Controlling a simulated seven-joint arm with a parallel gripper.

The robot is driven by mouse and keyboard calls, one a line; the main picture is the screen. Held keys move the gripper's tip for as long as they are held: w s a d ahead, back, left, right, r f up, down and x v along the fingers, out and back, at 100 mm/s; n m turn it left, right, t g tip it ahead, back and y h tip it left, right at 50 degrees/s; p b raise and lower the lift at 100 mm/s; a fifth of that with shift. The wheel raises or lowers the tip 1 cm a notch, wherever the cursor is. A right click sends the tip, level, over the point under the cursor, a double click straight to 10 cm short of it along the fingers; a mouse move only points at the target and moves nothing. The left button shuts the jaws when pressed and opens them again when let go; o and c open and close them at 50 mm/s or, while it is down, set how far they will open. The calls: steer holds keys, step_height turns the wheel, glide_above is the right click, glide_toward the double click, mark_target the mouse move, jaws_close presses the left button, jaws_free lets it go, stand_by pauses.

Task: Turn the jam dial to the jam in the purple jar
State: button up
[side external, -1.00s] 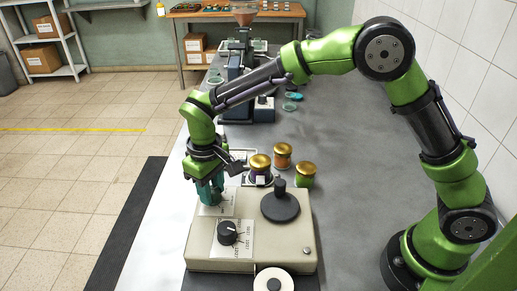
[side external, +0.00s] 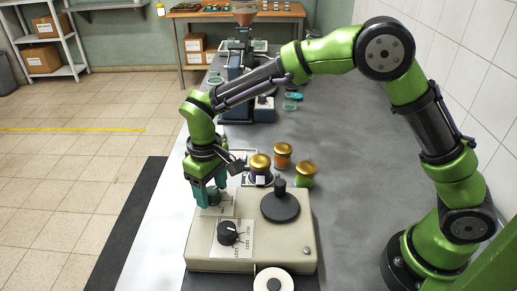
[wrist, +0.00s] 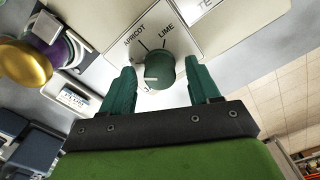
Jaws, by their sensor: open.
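The green jam dial (wrist: 164,68) is a round knob on a pale plate marked APRICOT and LIME in the wrist view. A third marking by its lower left is mostly hidden. A white pointer line on the knob points left, away from both readable words. My gripper (wrist: 161,82) is open, with a teal finger on either side of the knob; I cannot tell whether they touch it. In the side view my gripper (side external: 213,201) is over the far left of the beige box (side external: 203,250). The purple jar (side external: 261,173) with a gold lid stands behind the box.
An orange jar (side external: 282,156) and a green jar (side external: 305,178) stand near the purple one. The box also carries a black dial (side external: 228,232) and a dark round disc with a post (side external: 281,206). A white-rimmed disc (side external: 273,281) is in front. The right bench is clear.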

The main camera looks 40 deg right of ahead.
mark_target(213, 190)
step_height(213, 190, up, 17)
stand_by(0.4)
steer(key=shift+w+f, duration=0.1)
steer(key=s+d+m+t+y, duration=0.2)
steer(key=s+d+m+t, duration=0.5)
steer(key=s+d, duration=1.2)
steer(key=shift+f, duration=0.3)
